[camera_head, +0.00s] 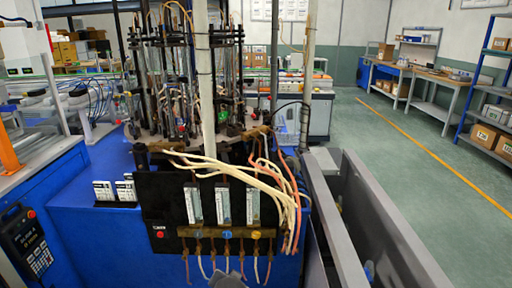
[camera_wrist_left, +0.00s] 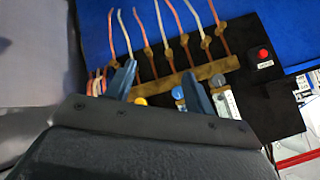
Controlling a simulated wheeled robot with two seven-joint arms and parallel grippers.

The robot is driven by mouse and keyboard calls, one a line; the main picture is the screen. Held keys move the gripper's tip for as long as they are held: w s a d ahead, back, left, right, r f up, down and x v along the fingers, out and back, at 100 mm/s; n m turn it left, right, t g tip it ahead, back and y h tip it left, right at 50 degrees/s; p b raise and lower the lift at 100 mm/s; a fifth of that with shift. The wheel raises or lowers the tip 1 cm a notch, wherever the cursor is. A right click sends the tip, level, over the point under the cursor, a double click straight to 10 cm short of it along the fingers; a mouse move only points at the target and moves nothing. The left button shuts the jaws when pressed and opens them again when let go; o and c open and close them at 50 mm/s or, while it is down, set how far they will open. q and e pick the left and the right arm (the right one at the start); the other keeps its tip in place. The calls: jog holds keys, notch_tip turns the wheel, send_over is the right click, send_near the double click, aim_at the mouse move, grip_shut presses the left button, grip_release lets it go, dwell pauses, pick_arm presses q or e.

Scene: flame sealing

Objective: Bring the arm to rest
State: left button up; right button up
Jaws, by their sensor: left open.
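My left gripper (camera_wrist_left: 158,78) shows in the left wrist view as two blue-grey fingers, spread apart with nothing clearly held between them. It faces the black gas panel (camera_wrist_left: 262,90), which appears upside down there. The fingers overlap the panel's valve area, and I cannot tell whether they touch it. A yellow knob (camera_wrist_left: 140,101) and a blue knob (camera_wrist_left: 178,92) show near the fingers. In the head view, the panel (camera_head: 165,205) stands at front centre, and a grey part at the bottom edge below it is probably my left arm. My right gripper is not in view.
Three flow meters (camera_head: 224,206) and a red button (camera_head: 160,234) are on the panel. Loose hoses (camera_head: 235,168) hang over its right side. A grey trough (camera_head: 400,235) stands to the right, a control box (camera_head: 30,240) at left. Open green floor (camera_head: 440,195) lies farther right.

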pick_arm(q)
jog(key=s+a+f+n+g+h, duration=0.1)
jog(key=s+a+f+g, duration=0.1)
jog(key=s, duration=1.5)
jog(key=s+a+f+n+g+h+p, duration=0.1)
jog(key=s+f, duration=0.5)
jog(key=s, duration=1)
jog(key=a+n+g+h, duration=0.1)
jog(key=a+g, duration=0.1)
jog(key=g, duration=0.1)
jog(key=shift+s+a+g, duration=0.25)
jog(key=shift+s+g, duration=0.15)
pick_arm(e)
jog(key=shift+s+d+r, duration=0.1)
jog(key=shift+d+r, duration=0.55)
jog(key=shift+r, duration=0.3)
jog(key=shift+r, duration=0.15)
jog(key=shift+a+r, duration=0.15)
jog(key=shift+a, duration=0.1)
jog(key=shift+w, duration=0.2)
